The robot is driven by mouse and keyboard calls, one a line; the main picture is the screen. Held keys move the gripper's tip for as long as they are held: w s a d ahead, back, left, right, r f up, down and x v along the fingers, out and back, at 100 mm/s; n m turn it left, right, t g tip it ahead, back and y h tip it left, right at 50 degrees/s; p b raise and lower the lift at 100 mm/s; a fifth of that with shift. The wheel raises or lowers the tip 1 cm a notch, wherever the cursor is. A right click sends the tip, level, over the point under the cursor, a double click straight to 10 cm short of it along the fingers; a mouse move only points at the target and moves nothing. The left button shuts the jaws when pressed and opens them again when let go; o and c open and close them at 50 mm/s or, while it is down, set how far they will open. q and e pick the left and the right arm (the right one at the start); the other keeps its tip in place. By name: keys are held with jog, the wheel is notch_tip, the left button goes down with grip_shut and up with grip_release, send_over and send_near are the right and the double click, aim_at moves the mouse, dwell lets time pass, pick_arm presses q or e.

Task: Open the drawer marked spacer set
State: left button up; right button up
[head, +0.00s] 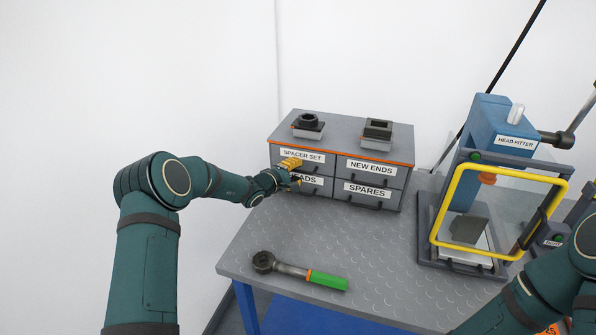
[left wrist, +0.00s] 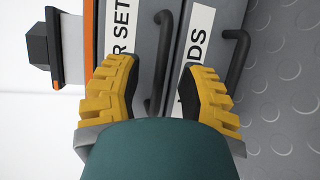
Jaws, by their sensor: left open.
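The drawer marked SPACER SET (head: 303,156) is the upper left one of a grey drawer unit and looks closed. In the left wrist view, its label (left wrist: 122,28) is partly covered by a yellow finger. Its dark bar handle (left wrist: 161,62) shows between the fingers. My left gripper (head: 292,173) is in front of the unit's left side, at the height between the upper and lower left drawers. In the left wrist view, the gripper (left wrist: 163,72) is open, one finger on each side of the handle. Whether a finger touches it I cannot tell.
The drawer below, its label ending in ADS (left wrist: 192,60), has its own handle (left wrist: 238,55). NEW ENDS (head: 371,167) and SPARES (head: 368,189) drawers are at right. A green-handled wrench (head: 292,271) lies in front. The head fitter (head: 492,140) stands right. Two dark parts top the unit.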

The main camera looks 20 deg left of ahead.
pick_arm(q)
jog(key=shift+w+d, duration=0.25)
jog(key=shift+w, duration=0.25)
grip_shut()
jog(key=shift+s+a, duration=0.1)
